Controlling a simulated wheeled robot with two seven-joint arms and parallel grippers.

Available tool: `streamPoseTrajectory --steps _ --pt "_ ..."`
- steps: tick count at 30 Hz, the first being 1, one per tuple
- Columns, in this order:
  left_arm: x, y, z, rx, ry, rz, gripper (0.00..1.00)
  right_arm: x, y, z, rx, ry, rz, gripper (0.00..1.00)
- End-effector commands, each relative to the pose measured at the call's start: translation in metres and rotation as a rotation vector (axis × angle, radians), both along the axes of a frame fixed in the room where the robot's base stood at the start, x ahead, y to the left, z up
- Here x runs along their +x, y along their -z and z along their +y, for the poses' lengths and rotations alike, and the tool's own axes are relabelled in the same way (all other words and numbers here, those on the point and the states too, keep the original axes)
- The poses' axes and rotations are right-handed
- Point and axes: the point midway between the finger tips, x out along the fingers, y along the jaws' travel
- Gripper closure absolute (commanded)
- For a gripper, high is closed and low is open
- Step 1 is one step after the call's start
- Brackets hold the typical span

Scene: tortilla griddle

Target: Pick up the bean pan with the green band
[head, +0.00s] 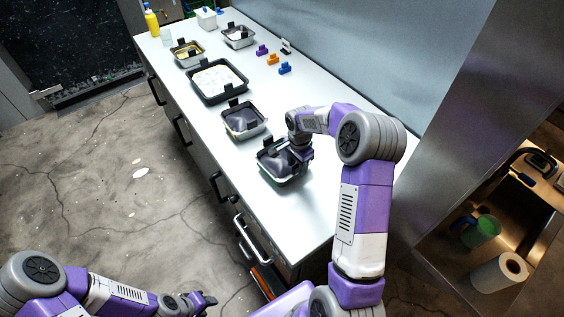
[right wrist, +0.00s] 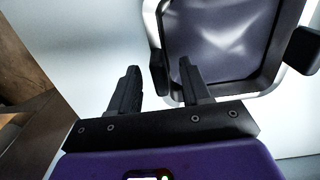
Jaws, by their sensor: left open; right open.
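Two pans with dark purplish contents stand on the white counter: a nearer pan (head: 270,169) and a farther pan (head: 242,121). I make out no green band on either. My right gripper (head: 301,150) is over the right side of the nearer pan and hides part of it. In the right wrist view its open fingers (right wrist: 160,67) are empty, at the edge of a dark-filled pan (right wrist: 222,40). A black handle of that pan shows between the fingertips; I cannot tell whether they touch it. My left gripper (head: 203,301) is open and empty, low over the floor, away from the counter.
A large griddle tray (head: 217,81) with pale rounds stands farther along the counter (head: 270,218), with smaller pans (head: 187,54) beyond. Purple, orange and blue blocks (head: 272,59) lie near the back wall. The counter's near end is clear.

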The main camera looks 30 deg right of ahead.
Motion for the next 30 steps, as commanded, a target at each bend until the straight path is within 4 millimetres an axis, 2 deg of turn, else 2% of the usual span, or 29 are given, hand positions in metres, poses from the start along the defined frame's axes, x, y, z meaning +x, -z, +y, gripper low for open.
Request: streamPoseTrajectory --steps 4,13,22,30 --pt "0.0 0.001 0.0 0.0 0.0 -0.001 0.57 0.0 0.019 0.0 0.001 0.001 0.0 0.53" --pt "0.0 0.001 0.0 0.0 0.0 0.0 0.57 0.0 0.022 0.0 -0.001 0.0 -0.001 0.54" --pt "0.0 0.001 0.0 0.0 0.0 0.0 0.57 0.0 0.022 0.0 -0.001 0.0 -0.001 1.0" --pt "0.0 0.001 0.0 0.0 0.0 0.0 0.57 0.0 0.022 0.0 -0.001 0.0 -0.002 1.0"
